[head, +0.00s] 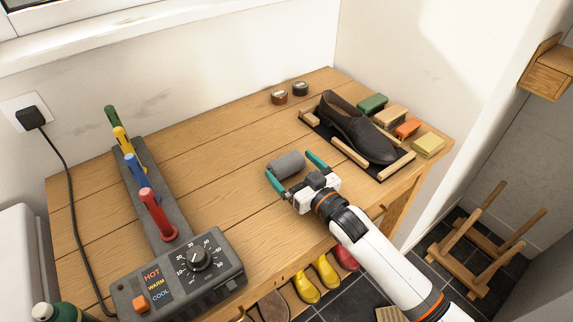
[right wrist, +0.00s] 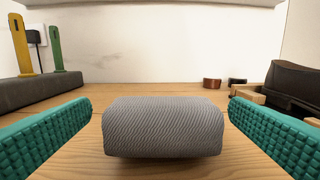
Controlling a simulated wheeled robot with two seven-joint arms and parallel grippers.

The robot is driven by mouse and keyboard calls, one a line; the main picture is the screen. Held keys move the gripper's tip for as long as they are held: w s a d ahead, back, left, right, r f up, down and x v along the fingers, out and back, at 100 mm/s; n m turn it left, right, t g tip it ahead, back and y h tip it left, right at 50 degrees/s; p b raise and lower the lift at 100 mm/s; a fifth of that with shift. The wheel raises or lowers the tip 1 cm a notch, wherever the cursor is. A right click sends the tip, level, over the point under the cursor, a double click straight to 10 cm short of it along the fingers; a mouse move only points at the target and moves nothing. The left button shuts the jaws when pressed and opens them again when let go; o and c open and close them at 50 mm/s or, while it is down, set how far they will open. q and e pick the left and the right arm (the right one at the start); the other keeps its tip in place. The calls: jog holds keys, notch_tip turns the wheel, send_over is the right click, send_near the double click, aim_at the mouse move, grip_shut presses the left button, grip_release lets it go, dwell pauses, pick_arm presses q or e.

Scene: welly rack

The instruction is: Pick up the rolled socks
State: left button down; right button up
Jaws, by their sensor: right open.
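The rolled socks (head: 287,165) are a grey ribbed roll lying on the wooden bench top. In the right wrist view the roll (right wrist: 163,127) sits centred between two green fingers. My right gripper (head: 295,170) is open around the socks, with one finger on each side. In the right wrist view a gap shows between the socks and each finger of the gripper (right wrist: 160,115). My left gripper is not in view.
A black shoe (head: 356,128) lies on a tray (head: 347,151) to the right of the socks. Several brushes or blocks (head: 397,118) and two small tins (head: 289,93) are behind. A dryer with coloured pegs and a dial box (head: 180,275) stands left. Clear wood lies between.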

aim_at(283, 158)
jog(key=x, duration=0.5)
jog(key=shift+w+f, duration=0.1)
jog(key=shift+f, duration=0.15)
jog(key=shift+d, duration=0.1)
jog(key=c, duration=1)
